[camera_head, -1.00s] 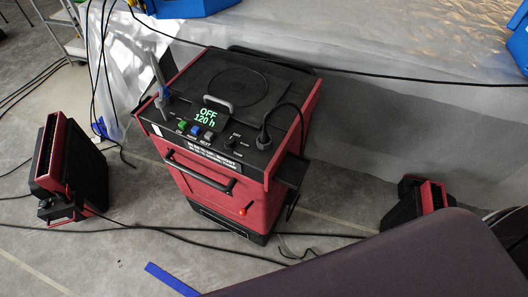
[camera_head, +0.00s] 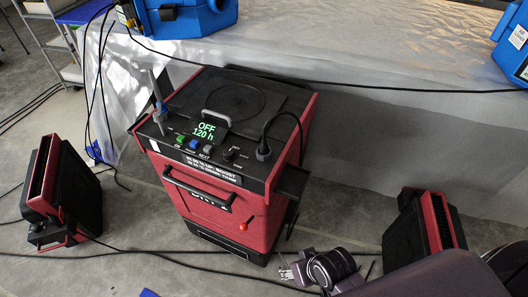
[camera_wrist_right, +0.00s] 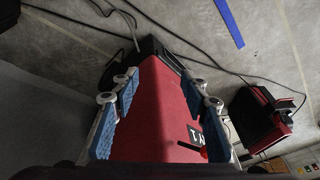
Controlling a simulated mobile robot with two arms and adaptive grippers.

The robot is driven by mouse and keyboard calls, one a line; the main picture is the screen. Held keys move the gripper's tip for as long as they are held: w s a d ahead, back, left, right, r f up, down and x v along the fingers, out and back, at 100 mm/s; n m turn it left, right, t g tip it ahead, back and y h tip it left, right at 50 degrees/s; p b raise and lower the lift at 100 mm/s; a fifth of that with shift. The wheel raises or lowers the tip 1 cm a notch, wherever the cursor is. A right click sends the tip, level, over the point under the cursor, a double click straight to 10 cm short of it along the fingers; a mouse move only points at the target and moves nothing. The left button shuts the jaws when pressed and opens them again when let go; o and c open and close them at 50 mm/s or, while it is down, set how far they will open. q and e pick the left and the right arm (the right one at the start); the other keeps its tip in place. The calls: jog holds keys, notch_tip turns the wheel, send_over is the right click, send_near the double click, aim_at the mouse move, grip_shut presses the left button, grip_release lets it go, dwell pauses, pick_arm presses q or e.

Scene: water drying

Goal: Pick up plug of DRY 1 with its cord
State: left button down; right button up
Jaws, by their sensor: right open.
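A red and black dryer unit (camera_head: 222,205) stands on the floor, its green display reading OFF 120 h and a partly legible label on its front. A black plug (camera_head: 263,151) stands upright in the right side of its top panel. Its black cord (camera_head: 285,114) arches up from the plug and over the right edge. My right gripper (camera_head: 287,271) is low, in front of the unit and to its right, apart from the plug. In the right wrist view its blue-padded fingers (camera_wrist_right: 163,88) are open, with a red casing (camera_wrist_right: 160,115) behind the gap. My left gripper is not in view.
Smaller red and black units stand at left (camera_head: 62,190) and right (camera_head: 425,228). Black cables (camera_head: 130,252) cross the floor. A plastic-covered platform (camera_head: 385,120) with blue machines (camera_head: 185,18) lies behind. A handle (camera_head: 217,119) rises on the dryer's top.

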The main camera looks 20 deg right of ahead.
aim_at(266, 150)
jog(key=w+a+r+m+t+y, duration=0.3)
jog(key=w+a+r+m, duration=0.3)
jog(key=r, duration=0.3)
jog(key=w+a+r+m+t+y, duration=0.4)
jog(key=w+r+m, duration=0.25)
jog(key=r, duration=0.25)
jog(key=w+d+r+m+t+h, duration=0.3)
jog(key=w+d+m, duration=0.25)
jog(key=m, duration=0.55)
jog(key=w+d+r+m+t+h, duration=0.2)
jog(key=w+d+r+m+t, duration=0.3)
jog(key=m, duration=0.6)
jog(key=shift+g, duration=0.6)
jog(key=w, duration=0.1)
jog(key=w+f, duration=0.1)
jog(key=w, duration=0.1)
jog(key=w+a, duration=0.1)
jog(key=w, duration=0.1)
jog(key=shift+w+a+f+p, duration=0.1)
jog(key=shift+w+f+p, duration=0.1)
jog(key=shift+f+p, duration=0.2)
grip_shut()
